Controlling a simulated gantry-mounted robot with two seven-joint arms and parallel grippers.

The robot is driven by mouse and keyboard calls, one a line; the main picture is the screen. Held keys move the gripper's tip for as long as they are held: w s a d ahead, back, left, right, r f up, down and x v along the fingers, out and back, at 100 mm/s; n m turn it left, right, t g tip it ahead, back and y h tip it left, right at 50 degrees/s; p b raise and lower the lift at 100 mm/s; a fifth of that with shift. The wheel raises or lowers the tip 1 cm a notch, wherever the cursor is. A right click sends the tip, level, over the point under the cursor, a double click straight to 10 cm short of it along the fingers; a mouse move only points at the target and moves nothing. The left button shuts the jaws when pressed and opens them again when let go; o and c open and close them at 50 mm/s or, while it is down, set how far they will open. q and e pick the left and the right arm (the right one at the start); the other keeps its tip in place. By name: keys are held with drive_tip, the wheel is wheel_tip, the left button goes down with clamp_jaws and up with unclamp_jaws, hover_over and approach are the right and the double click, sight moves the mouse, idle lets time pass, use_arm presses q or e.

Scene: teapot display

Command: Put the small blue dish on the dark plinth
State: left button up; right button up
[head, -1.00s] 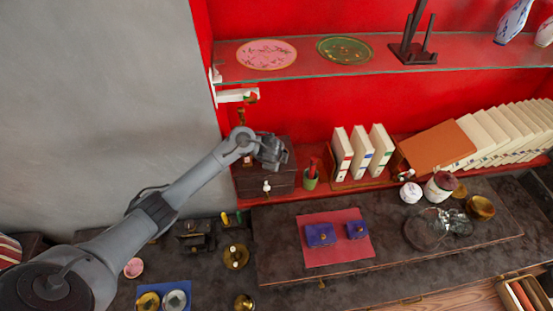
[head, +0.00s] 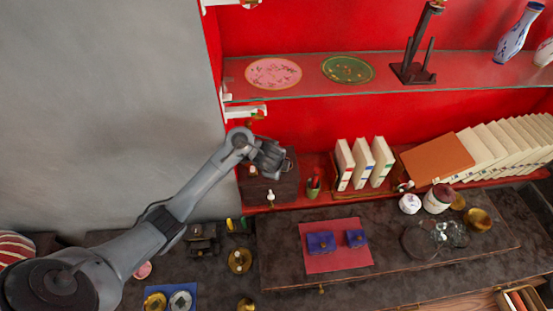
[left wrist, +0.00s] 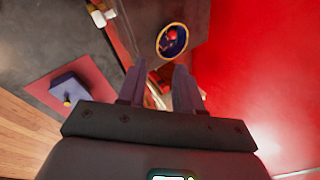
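My left gripper (head: 276,161) hangs over a dark box-like block (head: 270,187), probably the dark plinth, at the left end of the red shelf. Its two fingers (left wrist: 160,88) are apart in the left wrist view. A small round thing with a gold rim, dark blue inside with a red patch (left wrist: 172,40), shows beyond the fingertips. It may be the small blue dish, but I cannot tell for sure. In the head view a small thin rim (head: 289,165) shows beside the fingertips. Contact with the fingers is unclear. My right gripper is not in view.
A pen pot (head: 313,187) and upright white books (head: 363,165) stand right of the block. A red mat (head: 340,262) with purple boxes lies on the dark table. A glass shelf (head: 390,90) with plates runs above. Brass pieces (head: 239,261) stand front left.

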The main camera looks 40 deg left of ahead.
use_arm(q)
drive_tip(key=s+d+f+n+h+p, duration=0.1)
drive_tip(key=s+d+f+n, duration=0.25)
drive_tip(key=s+d, duration=0.75)
drive_tip(key=s+d+r+n+h, duration=0.1)
drive_tip(key=s+d+n, duration=0.1)
drive_tip(key=s, duration=0.6)
drive_tip(key=s+d+r+n+g+h, duration=0.1)
drive_tip(key=s+d+n, duration=0.2)
drive_tip(key=s, duration=0.6)
drive_tip(key=shift+s+r+n+g, duration=0.25)
drive_tip(key=shift+r+n+g, duration=0.1)
drive_tip(key=shift+n, duration=0.9)
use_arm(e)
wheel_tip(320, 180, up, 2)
use_arm(q)
drive_tip(key=shift+d, duration=0.1)
wheel_tip(320, 180, up, 5)
drive_tip(key=p, duration=0.5)
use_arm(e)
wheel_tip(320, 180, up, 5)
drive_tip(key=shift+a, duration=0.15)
